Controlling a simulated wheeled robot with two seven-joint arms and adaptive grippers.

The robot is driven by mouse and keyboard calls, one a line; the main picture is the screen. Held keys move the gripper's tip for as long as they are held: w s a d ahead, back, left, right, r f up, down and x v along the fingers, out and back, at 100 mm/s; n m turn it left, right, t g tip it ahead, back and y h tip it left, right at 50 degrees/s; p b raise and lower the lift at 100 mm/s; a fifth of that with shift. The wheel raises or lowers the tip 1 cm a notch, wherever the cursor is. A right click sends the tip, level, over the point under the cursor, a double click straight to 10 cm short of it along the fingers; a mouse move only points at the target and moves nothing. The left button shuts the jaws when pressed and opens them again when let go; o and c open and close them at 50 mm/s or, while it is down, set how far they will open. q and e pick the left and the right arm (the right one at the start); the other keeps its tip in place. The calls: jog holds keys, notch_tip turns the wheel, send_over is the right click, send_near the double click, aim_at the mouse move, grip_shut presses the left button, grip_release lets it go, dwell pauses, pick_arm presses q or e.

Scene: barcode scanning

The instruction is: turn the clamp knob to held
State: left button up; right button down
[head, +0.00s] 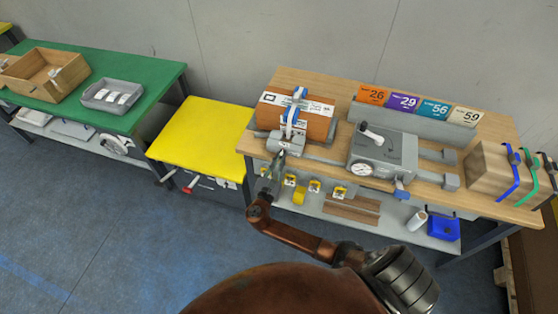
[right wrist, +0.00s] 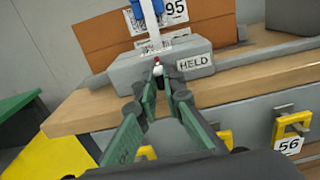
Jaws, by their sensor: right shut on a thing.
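In the right wrist view, the block (right wrist: 118,78) carries a HELD label (right wrist: 195,62) right of the small clamp knob (right wrist: 157,69). A red mark on the knob is at its top; the HELD label is to its right. My right gripper (right wrist: 159,90) is shut on the knob, its fingers hiding the lower part; in the head view it reaches the block from the front (head: 278,160). My left gripper is not in view.
A grey device with a lever and dial (head: 392,152) stands right of the clamp. Numbered cards (head: 418,105) stand behind it, and wooden blocks with coloured clamps (head: 487,170) are at the right end. A yellow table (head: 203,135) is at left.

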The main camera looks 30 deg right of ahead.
jog(key=shift+a, duration=0.1)
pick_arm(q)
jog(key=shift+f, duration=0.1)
pick_arm(e)
jog(key=shift+m, duration=0.3)
pick_arm(q)
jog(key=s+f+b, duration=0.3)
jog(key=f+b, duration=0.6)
jog(key=b, duration=0.1)
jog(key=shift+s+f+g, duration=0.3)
pick_arm(e)
jog(key=shift+s+d+f+m, duration=0.1)
jog(key=shift+d+f+m, duration=0.05)
jog(key=shift+m, duration=4.25)
jog(key=shift+s+d+f+m, duration=0.1)
jog(key=shift+m, duration=4.3)
jog(key=c, duration=2)
grip_release()
jog(key=shift+r, duration=0.1)
jog(key=shift+c, duration=0.2)
